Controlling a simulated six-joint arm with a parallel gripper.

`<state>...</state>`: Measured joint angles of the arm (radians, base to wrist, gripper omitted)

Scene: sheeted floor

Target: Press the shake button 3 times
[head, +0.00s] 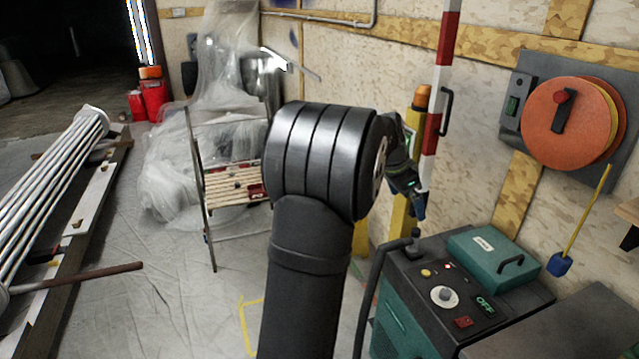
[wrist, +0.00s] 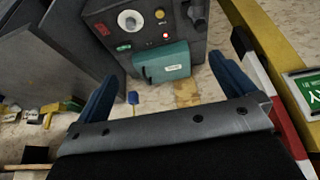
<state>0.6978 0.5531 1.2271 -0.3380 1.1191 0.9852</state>
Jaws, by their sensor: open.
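A dark machine with a sloped control panel (head: 415,285) stands at the lower right in the head view. Its panel carries a yellow button (head: 426,272), a white knob (head: 445,296), a red switch (head: 463,322) and a green display reading OFF (head: 485,305). I cannot read which control is the shake button. The wrist view also shows the white knob (wrist: 130,20), the yellow button (wrist: 160,14) and the red switch (wrist: 101,29). My gripper (head: 418,204) is open and empty, above and behind the panel, apart from it. The wrist view shows both blue fingers spread (wrist: 162,82).
A teal lid (head: 488,255) with a handle tops the machine's back. A red-and-white pole (head: 437,110) stands close by my gripper. A stepladder (head: 228,185) and plastic-wrapped items stand left. The space above the panel looks clear.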

